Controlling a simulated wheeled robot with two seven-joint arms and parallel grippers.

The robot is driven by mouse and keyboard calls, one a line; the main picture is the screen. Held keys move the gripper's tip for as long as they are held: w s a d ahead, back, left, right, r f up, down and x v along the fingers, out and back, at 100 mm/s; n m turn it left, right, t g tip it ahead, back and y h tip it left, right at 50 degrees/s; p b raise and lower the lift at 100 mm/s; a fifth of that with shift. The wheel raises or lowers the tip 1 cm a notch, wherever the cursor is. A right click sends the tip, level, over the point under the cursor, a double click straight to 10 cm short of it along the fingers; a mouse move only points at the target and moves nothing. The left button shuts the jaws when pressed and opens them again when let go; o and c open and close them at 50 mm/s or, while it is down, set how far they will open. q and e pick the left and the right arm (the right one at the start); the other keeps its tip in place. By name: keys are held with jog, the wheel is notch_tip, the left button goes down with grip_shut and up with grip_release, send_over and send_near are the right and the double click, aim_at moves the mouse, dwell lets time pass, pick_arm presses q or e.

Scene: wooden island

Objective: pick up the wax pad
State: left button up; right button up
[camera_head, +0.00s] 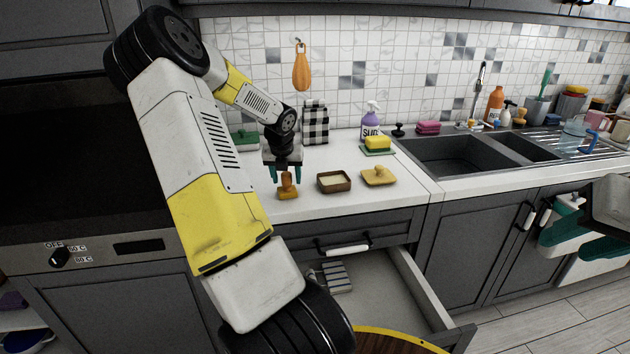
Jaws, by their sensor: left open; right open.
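A small orange-brown pad with an upright knob handle (287,190) sits on the white counter, near its front edge. A second, yellowish pad with a round knob (379,177) lies further right. I cannot tell for certain which is the wax pad. Between them stands a brown box with cream-coloured contents (333,183). My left gripper (286,176) points down over the orange-brown pad, open, its teal fingers on either side of the handle. I cannot tell whether they touch it. My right gripper (583,236) is open and empty at the right edge, in front of the lower cabinets.
A drawer (405,290) stands open below the counter (400,200). A yellow sponge on a green base (377,144), a purple spray bottle (371,122) and a checked cloth (314,124) are behind. The sink (455,154) is right. My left arm covers the counter's left part.

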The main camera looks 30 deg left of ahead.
pick_arm(q)
jog(key=shift+f, duration=0.1)
jog(key=shift+c, duration=0.4)
grip_shut()
jog(key=shift+r, duration=0.55)
jog(key=v, duration=0.2)
jog(key=shift+r, duration=0.45)
jog(key=s+d+r, duration=0.1)
jog(key=s+d, duration=0.9)
jog(key=shift+s+d, duration=0.35)
jog(key=shift+s, duration=0.05)
jog(key=shift+r, duration=0.1)
